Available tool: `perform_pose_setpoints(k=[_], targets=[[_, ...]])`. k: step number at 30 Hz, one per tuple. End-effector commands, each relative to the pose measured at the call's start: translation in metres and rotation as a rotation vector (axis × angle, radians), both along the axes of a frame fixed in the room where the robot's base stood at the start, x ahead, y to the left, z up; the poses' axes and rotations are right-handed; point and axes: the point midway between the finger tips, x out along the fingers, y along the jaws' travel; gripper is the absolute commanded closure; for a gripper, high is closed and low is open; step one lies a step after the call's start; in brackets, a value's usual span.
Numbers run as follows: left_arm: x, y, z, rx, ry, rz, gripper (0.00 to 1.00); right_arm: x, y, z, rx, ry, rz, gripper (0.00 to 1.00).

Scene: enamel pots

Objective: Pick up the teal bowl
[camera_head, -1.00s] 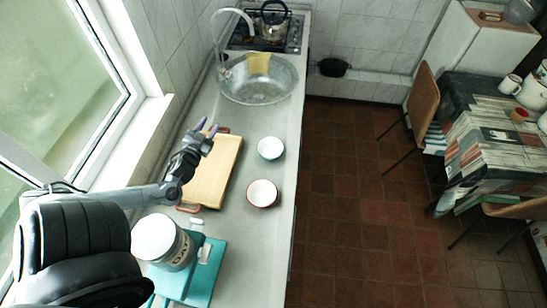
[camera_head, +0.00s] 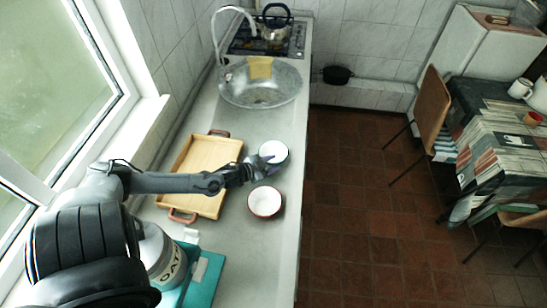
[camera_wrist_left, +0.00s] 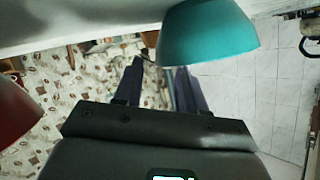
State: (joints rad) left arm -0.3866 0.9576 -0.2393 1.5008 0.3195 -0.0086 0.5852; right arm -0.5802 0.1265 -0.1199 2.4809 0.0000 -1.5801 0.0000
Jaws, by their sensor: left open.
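The teal bowl (camera_head: 275,149), white inside, stands upright on the grey counter near its front edge. My left gripper (camera_head: 268,164) is at the near side of the bowl, open, with its fingertips close to the rim. In the left wrist view the bowl's teal outer wall (camera_wrist_left: 208,38) is large at the top, beyond the two spread fingers (camera_wrist_left: 160,78). One finger overlaps the bowl's lower edge in that picture; I cannot tell whether it touches. My right gripper is in neither view.
A red-rimmed bowl (camera_head: 265,201) stands just nearer than the teal one; its red side (camera_wrist_left: 14,108) shows at the left wrist view's left edge. A wooden tray (camera_head: 206,168) lies under my left forearm. A steel sink (camera_head: 262,88) is beyond. A teal scale (camera_head: 205,280) is nearer.

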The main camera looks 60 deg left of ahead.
Motion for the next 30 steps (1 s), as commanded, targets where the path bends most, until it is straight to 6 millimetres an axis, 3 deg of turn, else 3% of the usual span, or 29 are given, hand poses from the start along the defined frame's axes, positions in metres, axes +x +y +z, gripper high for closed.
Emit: perform_pose_setpoints(k=[10, 21, 30], targets=[[0.034, 0.004, -0.013, 0.000, -0.004, 0.002, 0.60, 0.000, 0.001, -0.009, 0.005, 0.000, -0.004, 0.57], [0.039, 0.005, -0.014, 0.000, -0.001, 0.000, 0.60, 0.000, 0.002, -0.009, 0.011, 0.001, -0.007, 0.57], [0.039, 0.005, -0.014, 0.000, -0.001, 0.000, 1.00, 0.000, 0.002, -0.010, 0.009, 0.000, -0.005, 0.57]])
